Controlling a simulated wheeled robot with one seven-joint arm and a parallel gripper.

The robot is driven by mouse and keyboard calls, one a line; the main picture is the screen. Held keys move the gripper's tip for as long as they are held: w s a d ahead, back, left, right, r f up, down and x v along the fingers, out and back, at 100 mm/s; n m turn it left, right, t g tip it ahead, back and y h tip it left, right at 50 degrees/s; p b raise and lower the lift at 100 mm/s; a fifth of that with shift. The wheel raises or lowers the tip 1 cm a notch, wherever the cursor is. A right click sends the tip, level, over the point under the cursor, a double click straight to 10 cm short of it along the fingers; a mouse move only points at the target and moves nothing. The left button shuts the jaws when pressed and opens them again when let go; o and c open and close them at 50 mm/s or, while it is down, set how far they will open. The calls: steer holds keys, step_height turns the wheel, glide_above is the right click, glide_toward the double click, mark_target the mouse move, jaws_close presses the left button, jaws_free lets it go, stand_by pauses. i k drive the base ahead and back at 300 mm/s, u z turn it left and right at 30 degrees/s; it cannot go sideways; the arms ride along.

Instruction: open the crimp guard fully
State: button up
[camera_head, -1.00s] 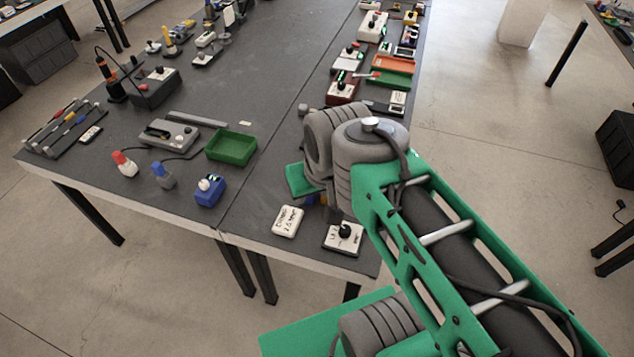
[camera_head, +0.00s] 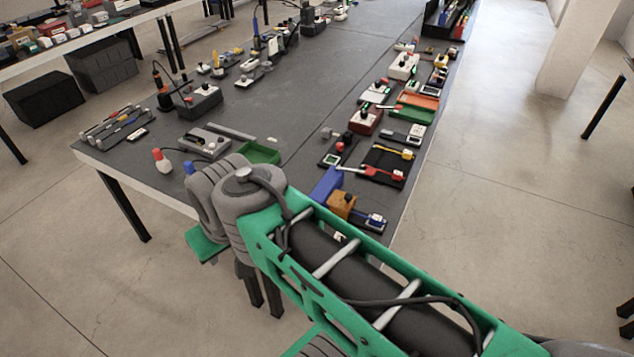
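I cannot pick out the crimp guard for sure. A blue upright block (camera_head: 326,184) and an orange-brown block (camera_head: 342,205) stand near the bench's front right corner, just beyond my arm. A small blue-and-white device (camera_head: 374,221) lies beside them. Whether any of these carries the guard, or how far it is open, I cannot tell. My green and grey arm crosses the lower middle and hides the bench's near corner. My gripper is not in view.
The long dark bench (camera_head: 300,75) holds many small devices. A black mat (camera_head: 386,165) with a red and a yellow tool lies on its right side. A green tray (camera_head: 262,152) is partly behind my arm. The floor (camera_head: 510,170) right of the bench is clear.

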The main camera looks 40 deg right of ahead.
mark_target(341, 203)
steer(key=u, duration=0.05)
steer(key=i, duration=0.9)
steer(key=z, duration=0.3)
